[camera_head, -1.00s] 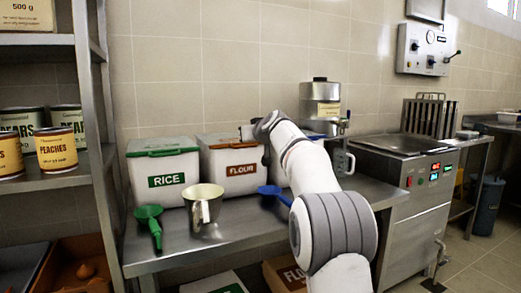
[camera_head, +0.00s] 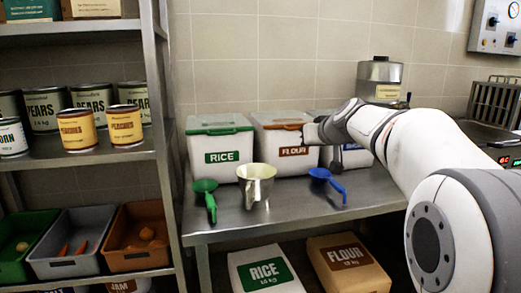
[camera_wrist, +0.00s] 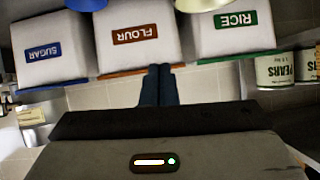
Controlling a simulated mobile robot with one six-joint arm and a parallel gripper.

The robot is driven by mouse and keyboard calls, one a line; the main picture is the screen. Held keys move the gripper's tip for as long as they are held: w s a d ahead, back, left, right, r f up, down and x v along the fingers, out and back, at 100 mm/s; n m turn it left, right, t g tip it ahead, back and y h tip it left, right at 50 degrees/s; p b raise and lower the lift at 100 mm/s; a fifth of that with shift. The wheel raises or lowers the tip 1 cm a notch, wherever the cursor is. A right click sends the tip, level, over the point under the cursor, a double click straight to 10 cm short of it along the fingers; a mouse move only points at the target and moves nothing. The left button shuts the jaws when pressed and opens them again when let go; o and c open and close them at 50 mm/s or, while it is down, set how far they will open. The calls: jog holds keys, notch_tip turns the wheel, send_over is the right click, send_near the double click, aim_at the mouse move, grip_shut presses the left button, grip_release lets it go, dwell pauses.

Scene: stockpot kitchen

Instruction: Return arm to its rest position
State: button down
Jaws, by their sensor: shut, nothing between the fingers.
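My arm reaches in from the right in the head view, with my gripper (camera_head: 308,133) at its far end in front of the flour bin (camera_head: 283,142). In the wrist view my gripper (camera_wrist: 159,70) shows as two dark fingers pressed together with nothing between them. The wrist picture is upside down, with the flour bin (camera_wrist: 140,35) beyond the fingertips. I cannot tell the exact gap between the fingertips and the bin.
A shelf (camera_head: 90,159) with cans stands left. Sacks lie below.

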jog(key=s+r+m+g+h+p, duration=0.2)
jog(key=s+g+p, duration=0.7)
jog(key=s+p, duration=1.6)
jog(key=s+r+h, duration=0.1)
jog(key=s, duration=1.1)
jog(key=shift+a+r+p, duration=0.25)
jog(key=shift+p, duration=0.1)
